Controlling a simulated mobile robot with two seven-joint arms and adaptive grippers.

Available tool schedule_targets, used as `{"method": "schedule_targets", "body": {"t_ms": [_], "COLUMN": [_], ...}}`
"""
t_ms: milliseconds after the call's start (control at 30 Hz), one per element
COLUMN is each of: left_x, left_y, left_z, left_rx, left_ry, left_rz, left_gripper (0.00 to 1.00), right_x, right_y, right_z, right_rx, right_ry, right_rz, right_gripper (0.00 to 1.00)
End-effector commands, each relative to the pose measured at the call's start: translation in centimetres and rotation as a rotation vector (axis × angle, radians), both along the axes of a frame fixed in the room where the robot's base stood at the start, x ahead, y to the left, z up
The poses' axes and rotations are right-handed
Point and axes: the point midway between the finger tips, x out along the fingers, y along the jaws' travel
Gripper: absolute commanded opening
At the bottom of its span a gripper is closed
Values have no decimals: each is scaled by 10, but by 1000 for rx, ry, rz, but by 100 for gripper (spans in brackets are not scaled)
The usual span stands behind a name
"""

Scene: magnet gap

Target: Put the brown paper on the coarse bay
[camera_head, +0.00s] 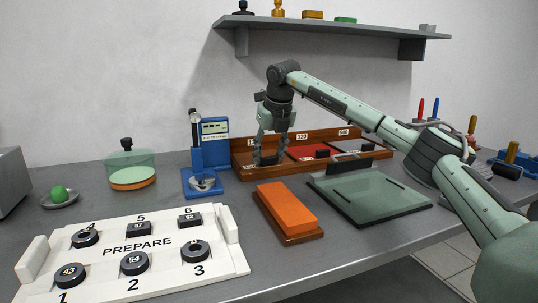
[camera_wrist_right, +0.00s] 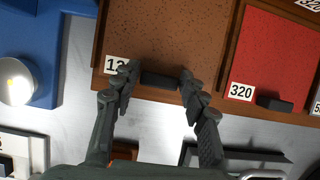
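The brown paper (camera_wrist_right: 180,40) is a speckled brown sheet in the left bay of a wooden rack (camera_head: 240,166). A small dark block (camera_wrist_right: 160,81) sits at its near edge, beside a label partly covered by a finger, of which "12" shows. My right gripper (camera_wrist_right: 160,74) points down at this edge, its fingers apart on either side of the block. I cannot tell whether they touch it. In the head view my right gripper (camera_head: 270,156) stands over the left bay and covers much of it. My left gripper is not in view.
A red sheet (camera_head: 306,152) marked 320 lies in the middle bay, with another bay to its right. A blue device (camera_head: 207,155) stands close left; the white PREPARE board (camera_head: 135,249) is front left.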

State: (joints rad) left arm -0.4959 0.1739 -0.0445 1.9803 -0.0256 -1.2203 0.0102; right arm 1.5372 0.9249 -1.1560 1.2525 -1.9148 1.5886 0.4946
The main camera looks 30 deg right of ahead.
Motion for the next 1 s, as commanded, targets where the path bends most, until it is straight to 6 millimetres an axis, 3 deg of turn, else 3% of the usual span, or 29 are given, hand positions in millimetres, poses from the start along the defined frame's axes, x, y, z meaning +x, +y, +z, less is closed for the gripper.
{"method": "schedule_targets", "body": {"t_ms": [100,467,1000], "left_x": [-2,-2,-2], "left_y": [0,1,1], "left_z": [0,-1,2], "left_rx": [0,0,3], "left_ry": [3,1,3], "left_rz": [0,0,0], "left_gripper": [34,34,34], "right_x": [0,-1,-39], "right_y": [0,0,10], "right_z": [0,8,100], "right_rx": [0,0,0], "right_ry": [0,-3,-2], "right_rz": [0,0,0], "right_gripper": [58,58,58]}}
